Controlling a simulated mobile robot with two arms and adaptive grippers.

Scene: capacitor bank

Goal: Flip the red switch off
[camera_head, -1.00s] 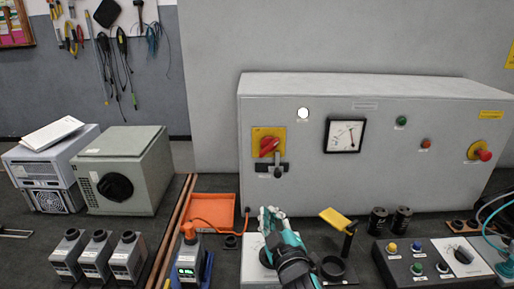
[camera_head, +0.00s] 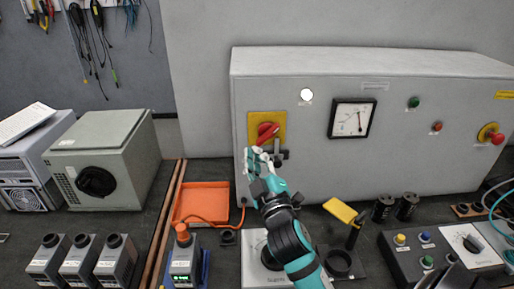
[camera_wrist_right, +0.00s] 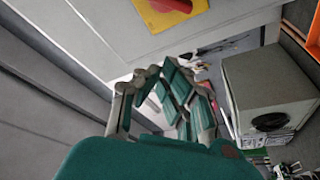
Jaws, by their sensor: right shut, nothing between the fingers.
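The red switch (camera_head: 266,131) is a rotary handle on a yellow plate (camera_head: 281,119) at the left of the grey cabinet's front. Its handle is tilted, and a dark latch piece sits just below it. My right gripper (camera_head: 257,153) is shut and empty, just below and slightly left of the red handle. Whether it touches the handle or plate cannot be told. In the right wrist view, the shut fingers (camera_wrist_right: 170,76) show in the middle, with the yellow plate (camera_wrist_right: 160,17) and a bit of red switch (camera_wrist_right: 180,5) at the top edge. My left gripper is not in view.
The grey cabinet (camera_head: 310,170) also carries a dial meter (camera_head: 352,118), a white lamp, green and red buttons and a red emergency knob (camera_head: 496,138). Below stand an orange tray (camera_head: 203,201), a yellow-topped tool (camera_head: 340,210), black cylinders and a control box (camera_head: 440,255).

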